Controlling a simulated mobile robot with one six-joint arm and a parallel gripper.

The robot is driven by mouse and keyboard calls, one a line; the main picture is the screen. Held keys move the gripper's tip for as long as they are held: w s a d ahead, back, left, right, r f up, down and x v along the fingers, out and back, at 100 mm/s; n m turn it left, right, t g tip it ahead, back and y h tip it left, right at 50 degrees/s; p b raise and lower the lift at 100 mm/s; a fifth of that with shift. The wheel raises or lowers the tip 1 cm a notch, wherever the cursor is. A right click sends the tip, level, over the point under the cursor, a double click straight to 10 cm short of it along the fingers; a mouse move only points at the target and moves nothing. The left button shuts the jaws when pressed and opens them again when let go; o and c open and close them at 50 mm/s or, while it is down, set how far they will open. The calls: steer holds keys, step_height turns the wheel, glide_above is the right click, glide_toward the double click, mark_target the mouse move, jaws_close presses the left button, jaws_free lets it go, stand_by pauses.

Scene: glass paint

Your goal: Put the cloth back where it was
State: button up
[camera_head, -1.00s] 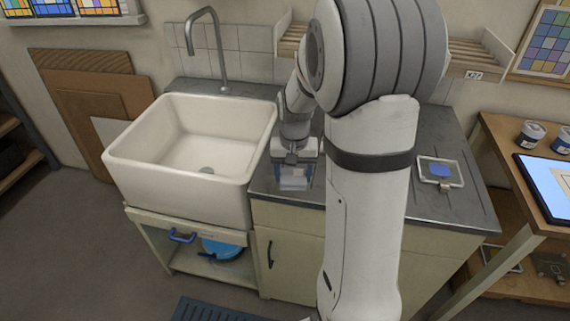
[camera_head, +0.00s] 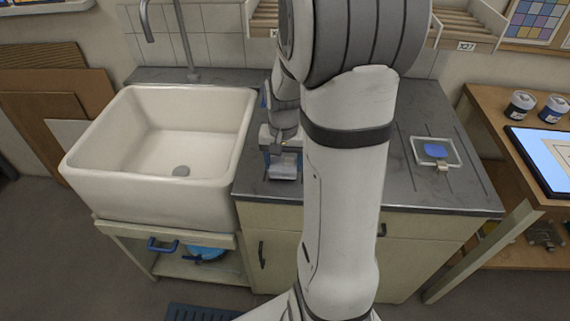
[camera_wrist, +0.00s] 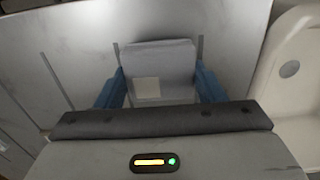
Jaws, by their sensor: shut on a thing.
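A light grey, folded cloth (camera_wrist: 160,62) with a pale square patch is between the two blue fingers of my gripper (camera_wrist: 160,88) in the wrist view. The gripper is shut on it. In the head view my gripper (camera_head: 284,148) is low over the left part of the dark grey counter (camera_head: 400,185), just right of the sink. The cloth shows there as a small pale block (camera_head: 285,170) below the fingers. I cannot tell whether it touches the counter. My arm hides the middle of the counter.
A white sink (camera_head: 160,190) with a tap (camera_head: 183,40) is left of the counter. A clear-edged tray with a blue piece (camera_head: 436,151) lies on the counter's right part. A wooden table (camera_head: 490,110) with two jars stands further right. A slatted rack (camera_head: 465,20) is behind.

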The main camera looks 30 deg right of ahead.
steer(key=shift+f, duration=0.7)
steer(key=shift+f, duration=0.1)
steer(key=shift+f, duration=0.15)
steer(key=o, duration=1)
